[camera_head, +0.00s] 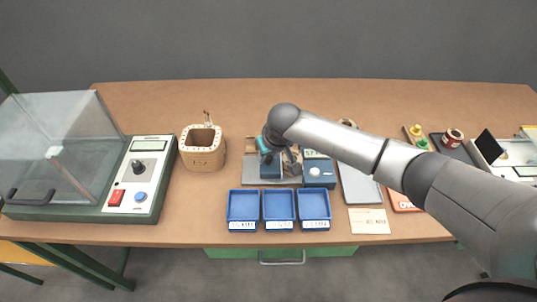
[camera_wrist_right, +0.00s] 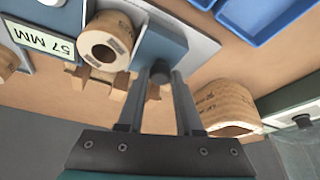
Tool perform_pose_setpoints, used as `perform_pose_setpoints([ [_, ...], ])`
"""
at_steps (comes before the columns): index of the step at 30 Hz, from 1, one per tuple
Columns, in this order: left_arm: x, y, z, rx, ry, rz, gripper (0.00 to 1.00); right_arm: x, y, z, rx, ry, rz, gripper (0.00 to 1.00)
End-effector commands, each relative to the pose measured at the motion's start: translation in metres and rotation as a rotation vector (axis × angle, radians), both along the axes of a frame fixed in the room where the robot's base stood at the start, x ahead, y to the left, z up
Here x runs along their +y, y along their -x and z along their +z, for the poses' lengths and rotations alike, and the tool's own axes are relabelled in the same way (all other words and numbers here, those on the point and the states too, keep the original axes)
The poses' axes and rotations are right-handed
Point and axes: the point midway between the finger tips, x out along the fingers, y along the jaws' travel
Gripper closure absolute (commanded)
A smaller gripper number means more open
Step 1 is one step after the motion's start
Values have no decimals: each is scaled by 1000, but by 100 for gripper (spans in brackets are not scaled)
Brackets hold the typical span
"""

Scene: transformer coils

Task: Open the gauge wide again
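The gauge shows in the head view as a grey base plate (camera_head: 250,176) with a blue box (camera_head: 318,177) at its right end and a blue jaw block (camera_head: 270,171) on the left. In the right wrist view its display (camera_wrist_right: 42,38) reads 57 MM. A cardboard-coloured coil (camera_wrist_right: 105,40) lies beside the blue jaw block (camera_wrist_right: 160,45), on the display side. My right gripper (camera_wrist_right: 158,78) has its two fingertips on either side of the dark round knob (camera_wrist_right: 160,72) on that block, apparently closed on it. In the head view, my right arm partly hides the gauge. My left gripper is not in view.
Three blue bins (camera_head: 279,206) stand in front of the gauge. A clear-hooded machine (camera_head: 75,165) fills the table's left end. A grey tablet-like plate (camera_head: 358,184) and a paper card (camera_head: 369,221) lie to the right.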

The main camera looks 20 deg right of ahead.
Motion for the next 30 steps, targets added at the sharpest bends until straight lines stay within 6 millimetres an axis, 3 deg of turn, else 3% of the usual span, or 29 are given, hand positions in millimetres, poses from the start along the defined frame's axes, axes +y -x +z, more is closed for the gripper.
perform_pose_setpoints([
  [1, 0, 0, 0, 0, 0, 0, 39, 0, 0, 0, 0, 0, 0, 72],
  [9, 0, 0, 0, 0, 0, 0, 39, 0, 0, 0, 1, 0, 0, 100],
  [30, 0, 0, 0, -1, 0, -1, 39, 0, 1, 0, 2, 0, 0, 100],
])
